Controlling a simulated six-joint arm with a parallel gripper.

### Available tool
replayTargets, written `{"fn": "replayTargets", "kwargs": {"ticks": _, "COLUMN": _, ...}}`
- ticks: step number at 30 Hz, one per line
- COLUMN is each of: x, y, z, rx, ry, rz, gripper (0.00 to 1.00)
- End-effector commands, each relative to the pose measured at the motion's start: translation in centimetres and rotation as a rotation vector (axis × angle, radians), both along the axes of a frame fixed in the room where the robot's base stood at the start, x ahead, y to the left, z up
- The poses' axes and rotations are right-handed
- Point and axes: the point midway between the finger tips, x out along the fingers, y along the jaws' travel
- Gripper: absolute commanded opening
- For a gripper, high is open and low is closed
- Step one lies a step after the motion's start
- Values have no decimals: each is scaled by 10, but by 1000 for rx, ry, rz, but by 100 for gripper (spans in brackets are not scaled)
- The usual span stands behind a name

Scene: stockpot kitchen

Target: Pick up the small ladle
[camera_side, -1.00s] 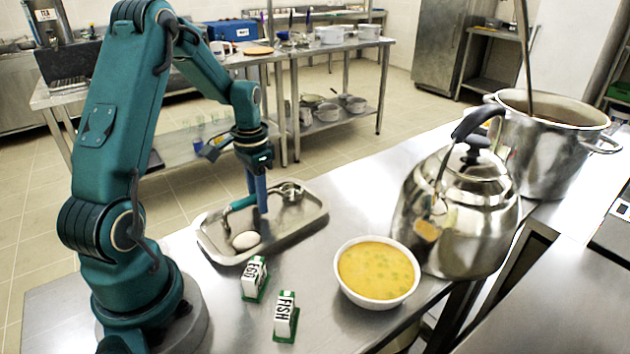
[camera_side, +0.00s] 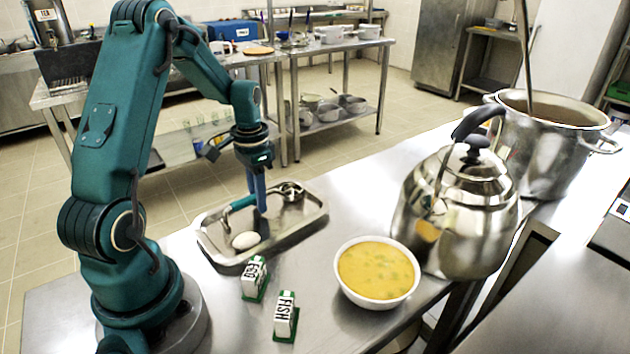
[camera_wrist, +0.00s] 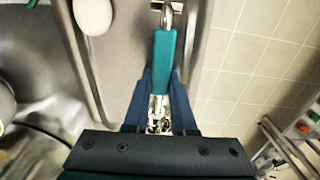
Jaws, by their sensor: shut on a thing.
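The small ladle with a teal handle (camera_side: 240,203) and a metal bowl (camera_side: 289,191) is at the metal tray (camera_side: 310,223). My gripper (camera_side: 262,207) points down into the tray, its blue fingers shut on the ladle. In the wrist view, the teal handle (camera_wrist: 164,62) runs between the fingers of my gripper (camera_wrist: 161,80), with metal showing beyond both ends. I cannot tell whether the ladle touches the tray floor.
A white egg (camera_side: 245,240) lies in the tray. Two labelled blocks, EGG (camera_side: 254,277) and FISH (camera_side: 286,316), stand in front. A soup bowl (camera_side: 377,302), kettle (camera_side: 470,225) and stockpot (camera_side: 545,150) stand to the right.

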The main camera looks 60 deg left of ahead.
Motion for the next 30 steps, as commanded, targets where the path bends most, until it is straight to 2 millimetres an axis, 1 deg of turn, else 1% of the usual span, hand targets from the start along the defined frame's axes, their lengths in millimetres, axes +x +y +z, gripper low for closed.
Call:
{"fn": "replayTargets", "kwargs": {"ticks": 23, "x": 0, "y": 0, "z": 1, "rx": 0, "ry": -1, "rz": 0, "gripper": 0}}
{"fn": "replayTargets", "kwargs": {"ticks": 26, "x": 1, "y": 1, "z": 7, "rx": 2, "ry": -3, "rz": 0, "gripper": 0}}
{"fn": "replayTargets", "kwargs": {"ticks": 29, "x": 1, "y": 1, "z": 22, "rx": 4, "ry": -6, "rz": 0, "gripper": 0}}
{"fn": "replayTargets", "kwargs": {"ticks": 30, "x": 1, "y": 1, "z": 30, "rx": 5, "ry": -6, "rz": 0, "gripper": 0}}
